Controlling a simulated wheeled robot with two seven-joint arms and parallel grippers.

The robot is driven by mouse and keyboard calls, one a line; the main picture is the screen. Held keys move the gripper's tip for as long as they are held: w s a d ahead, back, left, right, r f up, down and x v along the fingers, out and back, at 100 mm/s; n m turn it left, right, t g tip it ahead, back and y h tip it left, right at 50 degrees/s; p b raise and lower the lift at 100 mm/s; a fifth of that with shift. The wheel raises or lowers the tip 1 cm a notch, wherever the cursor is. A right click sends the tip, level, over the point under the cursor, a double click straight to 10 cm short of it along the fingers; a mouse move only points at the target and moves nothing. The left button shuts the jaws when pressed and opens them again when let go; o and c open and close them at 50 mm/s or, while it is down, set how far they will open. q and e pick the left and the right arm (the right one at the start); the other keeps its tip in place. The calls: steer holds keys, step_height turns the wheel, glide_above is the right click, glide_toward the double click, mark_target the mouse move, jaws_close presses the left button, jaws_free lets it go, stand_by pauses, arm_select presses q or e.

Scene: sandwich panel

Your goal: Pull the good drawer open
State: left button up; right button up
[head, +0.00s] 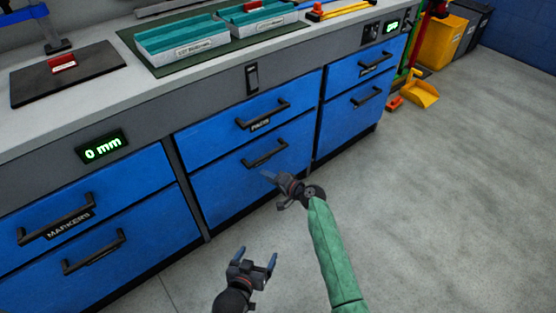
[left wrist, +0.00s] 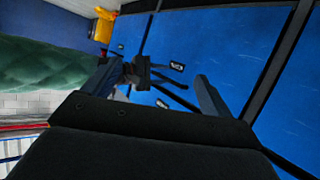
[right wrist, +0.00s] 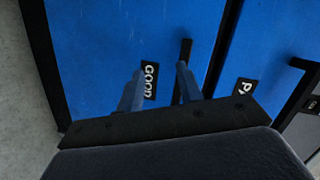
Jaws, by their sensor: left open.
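The good drawer (head: 225,195) is the lower blue drawer of the middle column, and it looks closed. Its dark bar handle (head: 264,154) shows in the head view. In the right wrist view its GOOD label (right wrist: 150,80) and part of the handle (right wrist: 186,50) show by my fingers. My right gripper (head: 275,188) is in front of this drawer, below the handle in the head view. Its fingers (right wrist: 160,85) are apart; whether the handle lies between them is unclear. My left gripper (head: 255,258) is open and empty, lower and nearer, over the floor.
A pads drawer (head: 295,97) is directly above, a markers drawer (head: 140,195) to the left, and more blue drawers (head: 345,115) to the right. The worktop (head: 110,98) carries teal trays (head: 180,38). The grey floor (head: 450,180) is clear at right; a yellow dustpan (head: 422,93) lies farther back.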

mark_target(269, 157)
steer(key=w+d+r+m+t+h, duration=0.1)
steer(key=w+d+r+m+t, duration=0.1)
steer(key=w+d+m+t, duration=0.3)
steer(key=shift+m+g, duration=0.3)
steer(key=shift+m, duration=0.2)
steer(key=w+a, duration=0.1)
steer(key=a, duration=0.1)
steer(key=w+a, duration=0.2)
steer(key=shift+w+a+r, duration=0.1)
steer(key=shift+w+a, duration=0.05)
steer(key=shift+a, duration=0.15)
arm_select(q)
step_height(269, 157, up, 12)
steer(key=w+t+h, duration=0.1)
steer(key=w+t, duration=0.1)
steer(key=t, duration=0.4)
steer(key=shift+d+r+h, duration=0.25)
steer(key=shift+d+h, duration=0.05)
steer(key=shift+d, duration=0.1)
arm_select(e)
steer(key=shift+w+a, duration=0.35)
steer(key=shift+w, duration=0.15)
jaws_close()
